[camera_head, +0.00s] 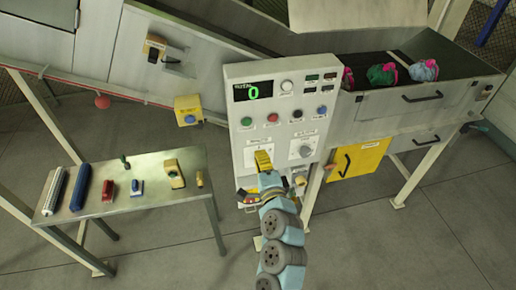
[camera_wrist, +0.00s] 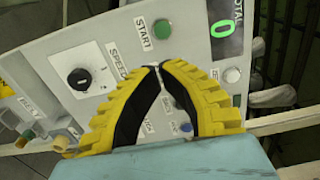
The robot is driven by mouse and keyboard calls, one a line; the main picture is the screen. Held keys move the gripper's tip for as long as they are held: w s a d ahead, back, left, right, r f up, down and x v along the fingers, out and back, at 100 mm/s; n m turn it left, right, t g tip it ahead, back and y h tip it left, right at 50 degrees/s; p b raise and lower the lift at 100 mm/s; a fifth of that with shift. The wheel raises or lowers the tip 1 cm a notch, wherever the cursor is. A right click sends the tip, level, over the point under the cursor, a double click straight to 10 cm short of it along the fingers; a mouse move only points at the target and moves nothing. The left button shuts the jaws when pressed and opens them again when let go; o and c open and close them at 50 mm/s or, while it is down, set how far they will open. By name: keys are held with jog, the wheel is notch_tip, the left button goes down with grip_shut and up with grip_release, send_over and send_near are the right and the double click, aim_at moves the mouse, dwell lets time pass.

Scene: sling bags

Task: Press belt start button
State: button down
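The control panel (camera_head: 288,85) stands upright in the middle of the head view. Its green start button (camera_head: 246,121) is at the left of a row of coloured buttons, below the display. In the wrist view the green button (camera_wrist: 162,29) sits beside a "START" label, beyond my fingertips. My gripper (camera_head: 262,158) is in front of the panel, lower than the button and slightly right of it. Its yellow fingers (camera_wrist: 155,67) have their tips together, with nothing seen held. I cannot tell how far the tips are from the panel.
Red (camera_head: 272,118), black (camera_head: 297,114) and blue (camera_head: 321,110) buttons share the row. The display (camera_head: 253,91) reads 0. A dial (camera_wrist: 80,78) is left of my fingers in the wrist view. A table (camera_head: 140,206) with tools stands left; a bag conveyor (camera_head: 400,99) is right.

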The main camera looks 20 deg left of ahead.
aim_at(250, 125)
jog(key=p+x, duration=0.2)
jog(key=x, duration=1)
jog(key=shift+w+a+p, duration=0.15)
jog(key=shift+w+p, duration=0.15)
jog(key=shift+w, duration=0.05)
jog(key=shift+w, duration=0.1)
